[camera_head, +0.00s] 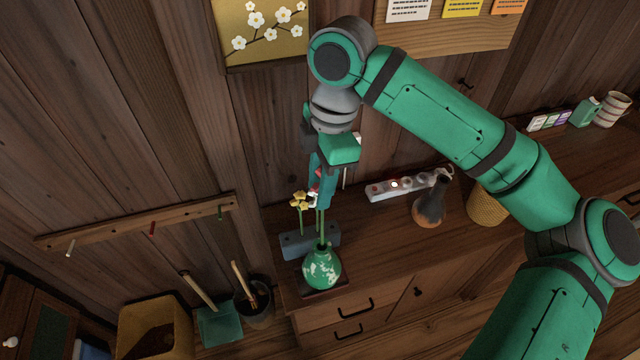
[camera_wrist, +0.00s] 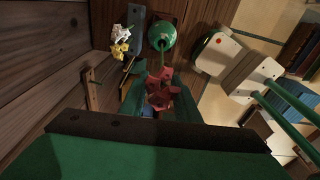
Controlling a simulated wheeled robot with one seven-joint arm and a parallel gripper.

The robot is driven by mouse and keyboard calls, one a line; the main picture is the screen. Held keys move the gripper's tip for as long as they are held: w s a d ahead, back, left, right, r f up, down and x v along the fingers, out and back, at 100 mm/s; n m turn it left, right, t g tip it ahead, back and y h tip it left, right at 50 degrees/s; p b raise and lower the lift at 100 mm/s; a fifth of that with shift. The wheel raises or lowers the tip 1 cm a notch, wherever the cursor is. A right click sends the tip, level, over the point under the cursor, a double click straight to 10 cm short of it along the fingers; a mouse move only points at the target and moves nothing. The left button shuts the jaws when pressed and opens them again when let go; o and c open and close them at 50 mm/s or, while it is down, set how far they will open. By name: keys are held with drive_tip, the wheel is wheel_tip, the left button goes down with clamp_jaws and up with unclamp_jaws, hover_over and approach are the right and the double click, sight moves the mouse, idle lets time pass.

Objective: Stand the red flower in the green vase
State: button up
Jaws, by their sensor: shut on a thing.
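The red flower (camera_wrist: 160,88) is between the fingers of my gripper (camera_wrist: 163,105), which is shut on it. In the head view my gripper (camera_head: 322,188) is above the vase and hides most of the red bloom. The green stem (camera_head: 322,228) hangs down nearly upright. The green vase with white patches (camera_head: 322,268) stands on a dark mat on the cabinet top; it also shows in the wrist view (camera_wrist: 162,28). The stem's lower end meets the dark vase mouth in both views; I cannot tell how deep it reaches.
A blue-grey holder (camera_head: 295,245) with a yellow flower (camera_head: 299,201) and a white one stands just behind the vase. A power strip (camera_head: 385,190), a dark flask (camera_head: 430,206) and a woven basket (camera_head: 487,205) are to the right. The wooden wall is close behind.

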drive_tip(key=shift+w+f, duration=0.1)
drive_tip(key=shift+f, duration=3)
wheel_tip(320, 180, down, 6)
drive_tip(key=shift+f, duration=0.2)
idle(2.6)
drive_tip(key=o, duration=1.2)
